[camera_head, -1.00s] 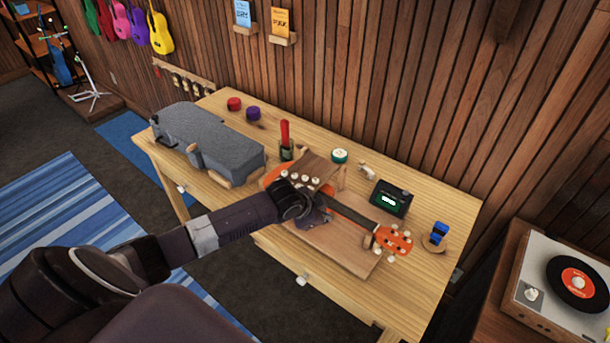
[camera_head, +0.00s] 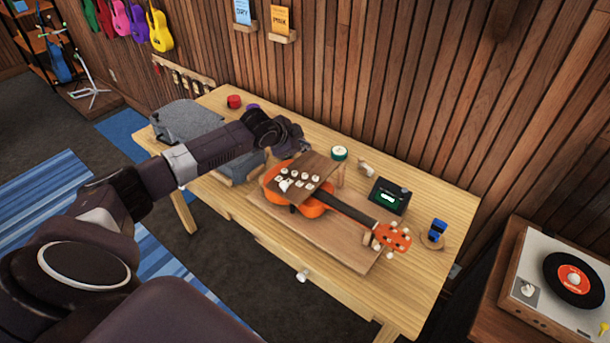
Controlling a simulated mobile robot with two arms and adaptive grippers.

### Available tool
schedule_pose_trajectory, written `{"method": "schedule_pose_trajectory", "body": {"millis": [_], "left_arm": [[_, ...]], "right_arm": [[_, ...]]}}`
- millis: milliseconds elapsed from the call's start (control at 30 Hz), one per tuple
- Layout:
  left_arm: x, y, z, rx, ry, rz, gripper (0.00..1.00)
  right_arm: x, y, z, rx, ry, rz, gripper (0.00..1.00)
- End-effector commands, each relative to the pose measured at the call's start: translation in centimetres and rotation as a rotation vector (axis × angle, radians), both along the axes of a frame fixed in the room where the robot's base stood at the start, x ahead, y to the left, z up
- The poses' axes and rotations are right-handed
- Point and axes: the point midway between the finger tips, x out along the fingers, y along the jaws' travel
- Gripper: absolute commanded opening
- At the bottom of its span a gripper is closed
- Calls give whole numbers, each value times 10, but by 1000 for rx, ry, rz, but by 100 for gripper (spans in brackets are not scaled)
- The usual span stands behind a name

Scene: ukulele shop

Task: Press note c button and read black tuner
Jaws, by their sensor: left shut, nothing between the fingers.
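The panel (camera_head: 321,164) with several white buttons stands over the body of an orange ukulele (camera_head: 311,207). I cannot read the button labels, so I cannot tell which is note C. The black tuner (camera_head: 388,196) with a small lit green screen stands on the table to the right of the panel; its reading is too small to make out. My left gripper (camera_head: 292,143) is shut and empty, above the table behind and to the left of the panel, apart from the buttons. My right gripper is not in view.
The ukulele lies on a wooden board (camera_head: 330,241) on the table (camera_head: 440,210). A grey case (camera_head: 185,120) is partly hidden by my left arm. A green-and-white round tin (camera_head: 339,153) and a blue clip (camera_head: 437,231) are nearby. A record player (camera_head: 545,290) is at right.

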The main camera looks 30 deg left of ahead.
Motion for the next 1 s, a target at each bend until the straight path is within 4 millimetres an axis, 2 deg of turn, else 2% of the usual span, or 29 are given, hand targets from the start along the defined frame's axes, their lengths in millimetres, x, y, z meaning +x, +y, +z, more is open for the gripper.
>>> {"method": "schedule_pose_trajectory", "body": {"millis": [267, 633, 800, 1000], "left_arm": [[0, 0, -17, -1, 1, -1, 0], [-1, 0, -69, 1, 1, 0, 0], [0, 0, -83, -1, 1, 0, 0], [0, 0, -88, -1, 0, 1, 0]], "right_arm": [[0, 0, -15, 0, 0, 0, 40], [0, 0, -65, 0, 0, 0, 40], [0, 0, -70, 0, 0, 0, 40], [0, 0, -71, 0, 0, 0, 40]]}}
